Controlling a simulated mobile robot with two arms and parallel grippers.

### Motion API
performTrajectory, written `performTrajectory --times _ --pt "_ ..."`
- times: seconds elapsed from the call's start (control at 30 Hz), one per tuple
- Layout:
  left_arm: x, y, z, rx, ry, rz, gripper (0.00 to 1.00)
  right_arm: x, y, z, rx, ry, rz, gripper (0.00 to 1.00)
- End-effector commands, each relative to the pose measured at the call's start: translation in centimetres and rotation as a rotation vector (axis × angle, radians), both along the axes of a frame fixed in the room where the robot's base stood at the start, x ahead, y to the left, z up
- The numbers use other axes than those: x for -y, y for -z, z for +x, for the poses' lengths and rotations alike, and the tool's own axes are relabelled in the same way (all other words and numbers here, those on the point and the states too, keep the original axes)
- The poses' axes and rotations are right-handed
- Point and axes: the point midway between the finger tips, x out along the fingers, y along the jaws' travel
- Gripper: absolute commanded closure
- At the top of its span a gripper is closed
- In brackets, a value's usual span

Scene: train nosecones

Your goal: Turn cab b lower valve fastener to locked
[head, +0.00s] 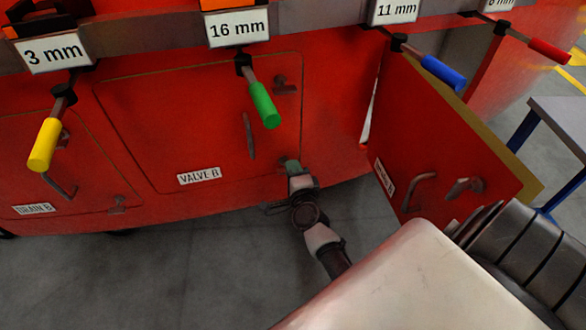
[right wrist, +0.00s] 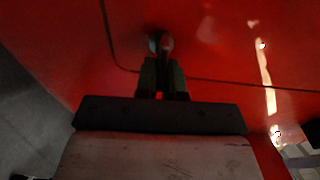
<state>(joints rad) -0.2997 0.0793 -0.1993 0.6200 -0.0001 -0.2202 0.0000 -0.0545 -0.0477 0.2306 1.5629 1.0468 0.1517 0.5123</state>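The cab b valve door (head: 200,130) is a closed red panel labelled VALVE B. Its lower fastener sits at the door's lower right corner, mostly hidden by my right gripper in the head view. In the right wrist view the lower fastener (right wrist: 166,43) shows as a small reddish-grey knob at the fingertips. My right gripper (head: 292,165) reaches up to it from below. Its fingers (right wrist: 162,70) are close together, with a narrow gap, and appear shut on the fastener. The upper fastener (head: 285,85) is a grey lever near the door's right edge. My left gripper is out of view.
A door handle (head: 249,136) stands left of the fasteners. Green (head: 264,105), yellow (head: 45,144) and blue (head: 443,72) handled tools hang above. An open red door (head: 440,150) juts out at the right. A table (head: 565,118) stands farther right.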

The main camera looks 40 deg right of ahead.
Motion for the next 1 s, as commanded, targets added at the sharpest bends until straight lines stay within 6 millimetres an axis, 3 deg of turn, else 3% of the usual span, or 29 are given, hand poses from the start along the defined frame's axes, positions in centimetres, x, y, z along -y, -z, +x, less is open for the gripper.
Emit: performTrajectory --times 0.03,0.13,0.47,1.0 --pt "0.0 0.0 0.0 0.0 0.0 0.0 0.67 0.0 0.1 0.0 -0.002 0.0 0.002 0.83" --pt "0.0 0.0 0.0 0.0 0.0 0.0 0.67 0.0 0.1 0.0 -0.001 0.0 0.0 0.68" --pt "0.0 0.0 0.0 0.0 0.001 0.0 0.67 -0.1 0.1 -0.3 -0.002 0.0 -0.002 0.67" --pt "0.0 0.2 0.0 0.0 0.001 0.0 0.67 -3.4 0.2 -8.9 -0.004 -0.001 -0.002 0.67"
